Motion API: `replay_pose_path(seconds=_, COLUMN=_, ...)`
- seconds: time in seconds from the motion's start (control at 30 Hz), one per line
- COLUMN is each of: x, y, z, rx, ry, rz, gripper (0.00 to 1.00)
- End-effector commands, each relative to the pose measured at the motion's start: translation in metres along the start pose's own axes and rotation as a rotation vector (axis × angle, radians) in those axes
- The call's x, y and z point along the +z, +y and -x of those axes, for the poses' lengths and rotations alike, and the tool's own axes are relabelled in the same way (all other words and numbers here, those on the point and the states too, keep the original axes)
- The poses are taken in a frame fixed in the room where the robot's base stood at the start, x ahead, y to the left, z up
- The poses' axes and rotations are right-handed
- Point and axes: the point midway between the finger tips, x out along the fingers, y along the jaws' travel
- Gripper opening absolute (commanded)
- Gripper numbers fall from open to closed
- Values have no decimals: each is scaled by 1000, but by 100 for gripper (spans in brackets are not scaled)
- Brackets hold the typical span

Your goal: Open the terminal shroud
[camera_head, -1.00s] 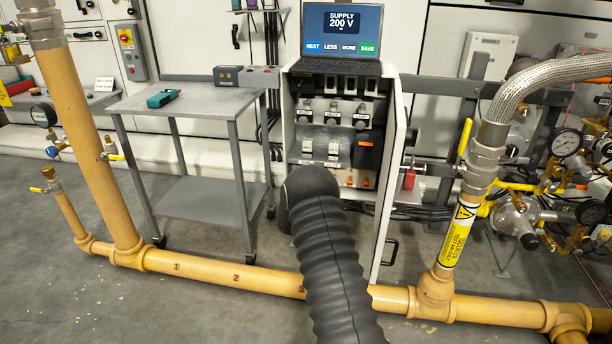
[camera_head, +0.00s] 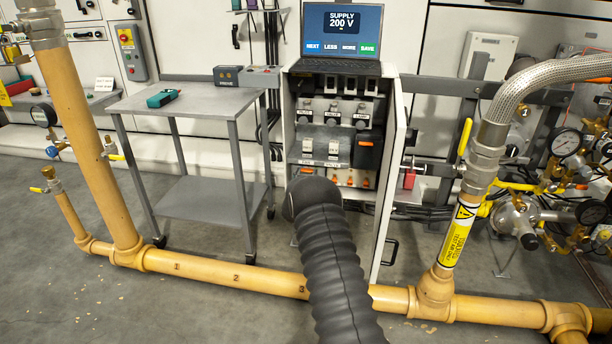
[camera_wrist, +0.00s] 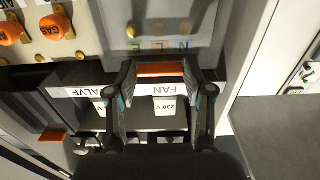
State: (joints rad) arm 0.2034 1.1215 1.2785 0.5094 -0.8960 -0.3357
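The terminal shroud (camera_wrist: 168,25) is a grey see-through cover with coloured letters behind it and an orange lip (camera_wrist: 160,70) along its edge, in the wrist view. My gripper (camera_wrist: 159,75) has its two fingers spread wide, one at each end of the orange lip. I cannot tell whether the fingers touch it. The cover appears closed, lying flat over its terminals. In the head view my dark arm (camera_head: 335,260) reaches to the cabinet (camera_head: 388,190) and hides the shroud and my gripper.
The wrist view is upside down. Near the lip are the FAN label (camera_wrist: 172,90) and VALVE label (camera_wrist: 70,92), with orange knobs (camera_wrist: 60,25) at upper left. A yellow pipe (camera_head: 220,275) crosses before the cabinet.

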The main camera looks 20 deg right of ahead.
Motion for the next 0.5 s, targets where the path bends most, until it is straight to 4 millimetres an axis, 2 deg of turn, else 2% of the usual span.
replay_pose_path(seconds=0.03, x=0, y=0, z=0, rx=0, ry=0, rz=0, gripper=27)
replay_pose_path(seconds=0.13, x=0, y=0, z=0, rx=0, ry=0, rz=0, gripper=2)
replay_pose_path(seconds=0.17, x=0, y=0, z=0, rx=0, ry=0, rz=0, gripper=0)
replay_pose_path(seconds=0.5, x=2, y=0, z=2, rx=0, ry=0, rz=0, gripper=0)
